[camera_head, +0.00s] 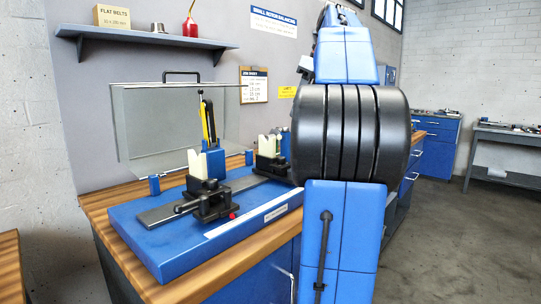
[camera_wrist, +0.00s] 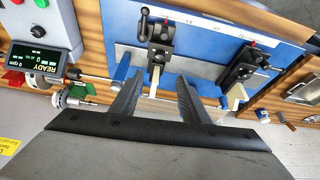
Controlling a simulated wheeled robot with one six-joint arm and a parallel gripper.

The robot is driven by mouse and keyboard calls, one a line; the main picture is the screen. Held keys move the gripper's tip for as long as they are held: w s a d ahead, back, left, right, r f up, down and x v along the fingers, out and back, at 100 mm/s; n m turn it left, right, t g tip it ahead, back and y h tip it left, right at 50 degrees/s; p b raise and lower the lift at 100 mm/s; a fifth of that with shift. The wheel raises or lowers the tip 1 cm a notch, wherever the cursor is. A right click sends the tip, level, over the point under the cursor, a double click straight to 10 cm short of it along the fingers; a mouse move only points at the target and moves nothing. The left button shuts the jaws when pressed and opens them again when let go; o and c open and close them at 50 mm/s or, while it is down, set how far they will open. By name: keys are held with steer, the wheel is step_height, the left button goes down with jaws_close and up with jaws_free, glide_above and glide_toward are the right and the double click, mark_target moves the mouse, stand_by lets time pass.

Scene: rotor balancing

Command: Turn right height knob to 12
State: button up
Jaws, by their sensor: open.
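My gripper (camera_wrist: 160,82) is open and empty, with its two dark fingers apart above the bench in the wrist view. The blue balancing machine base (camera_head: 150,240) lies on the wooden bench. One black support with a cream V-block (camera_head: 196,164) stands on its rail at the left. A second support (camera_head: 268,152) stands farther right, partly hidden by my arm. In the wrist view, one support (camera_wrist: 160,45) is just beyond my fingertips and the other (camera_wrist: 240,72) is to the right. Small black knobs and handles show on the supports, but no height scale can be read.
A display reading READY and 0 rpm (camera_wrist: 40,58) and a grey button box (camera_wrist: 45,25) are at the wrist view's left. A clear guard (camera_head: 165,120) stands behind the machine. A shelf (camera_head: 140,38) hangs above. A job card (camera_head: 254,85) is on the wall.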

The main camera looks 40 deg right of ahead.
mark_target(282, 158)
steer(key=x, duration=1.7)
steer(key=shift+w, duration=0.15)
steer(key=c, duration=1.1)
